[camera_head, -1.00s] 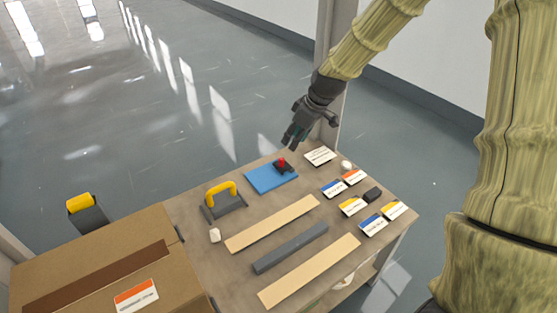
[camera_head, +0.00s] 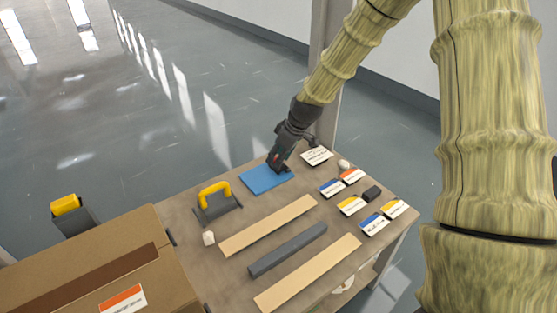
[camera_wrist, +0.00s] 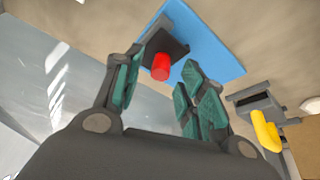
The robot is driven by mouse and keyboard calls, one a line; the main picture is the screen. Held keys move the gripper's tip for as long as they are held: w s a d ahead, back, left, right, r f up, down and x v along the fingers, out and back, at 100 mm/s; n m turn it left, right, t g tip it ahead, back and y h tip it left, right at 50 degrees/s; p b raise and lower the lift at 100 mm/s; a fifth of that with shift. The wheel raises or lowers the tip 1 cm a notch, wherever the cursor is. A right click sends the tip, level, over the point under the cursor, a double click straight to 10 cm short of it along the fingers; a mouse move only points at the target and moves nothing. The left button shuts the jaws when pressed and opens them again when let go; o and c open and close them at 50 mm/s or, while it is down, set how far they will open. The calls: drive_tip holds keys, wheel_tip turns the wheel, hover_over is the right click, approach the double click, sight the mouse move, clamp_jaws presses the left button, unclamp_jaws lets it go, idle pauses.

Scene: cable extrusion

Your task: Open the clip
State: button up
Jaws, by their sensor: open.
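A small black clip (camera_wrist: 166,42) with a red knob (camera_wrist: 160,67) sits on a blue mat (camera_wrist: 210,50), seen in the wrist view. My gripper (camera_wrist: 163,75) is open, with one teal-padded finger on each side of the red knob and nothing held between them. Whether a finger touches the knob cannot be told. In the head view my gripper (camera_head: 276,165) is low over the back edge of the blue mat (camera_head: 262,181) and hides nearly all of the clip.
A dark holder with a yellow handle (camera_head: 213,188) stands left of the mat. Pale strips (camera_head: 268,225) and a grey bar (camera_head: 288,249) lie in front. Several labelled cards (camera_head: 350,206) lie to the right. A cardboard box (camera_head: 85,270) is at the left.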

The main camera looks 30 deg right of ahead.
drive_tip(key=shift+w+f, duration=0.15)
drive_tip(key=shift+f, duration=0.2)
clamp_jaws()
